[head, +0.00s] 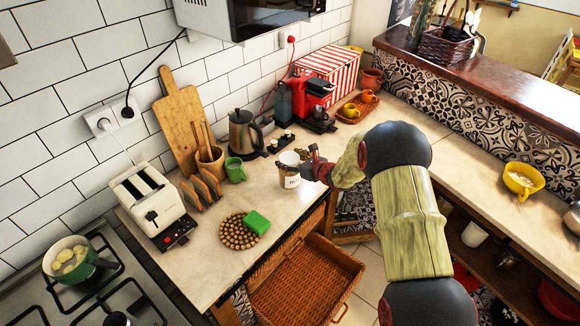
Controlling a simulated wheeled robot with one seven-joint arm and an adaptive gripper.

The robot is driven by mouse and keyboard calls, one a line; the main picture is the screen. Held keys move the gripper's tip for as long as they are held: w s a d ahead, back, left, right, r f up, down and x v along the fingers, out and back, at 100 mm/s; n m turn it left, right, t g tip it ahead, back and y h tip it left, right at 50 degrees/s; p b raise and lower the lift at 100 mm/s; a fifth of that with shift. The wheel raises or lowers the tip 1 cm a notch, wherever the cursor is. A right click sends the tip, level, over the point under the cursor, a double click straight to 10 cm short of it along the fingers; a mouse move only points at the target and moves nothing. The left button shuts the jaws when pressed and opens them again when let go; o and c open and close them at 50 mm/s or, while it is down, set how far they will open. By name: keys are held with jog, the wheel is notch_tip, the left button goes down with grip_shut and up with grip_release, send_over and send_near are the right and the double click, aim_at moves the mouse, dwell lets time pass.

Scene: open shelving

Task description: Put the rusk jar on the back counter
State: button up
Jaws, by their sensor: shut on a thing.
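The rusk jar (290,180) is a pale jar with dark lettering on its front, at the front edge of the tiled-wall counter (205,265). My gripper (307,168) reaches in from the right and is shut on the jar. The jar looks upright. I cannot tell whether its base touches the counter or is just above it. My arm covers part of the counter corner on the right.
A green mug (235,170), a kettle (243,132) and a toast rack (201,191) stand left of the jar. A round trivet with a green sponge (256,222) lies in front. An open wicker drawer (305,280) juts out below. Bare counter shows around the trivet.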

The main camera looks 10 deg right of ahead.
jog(key=shift+w+f, duration=0.15)
jog(key=shift+f, duration=1.55)
jog(key=o, duration=2)
jog(key=shift+f, duration=0.1)
jog(key=shift+o, duration=0.4)
jog(key=shift+b, duration=0.3)
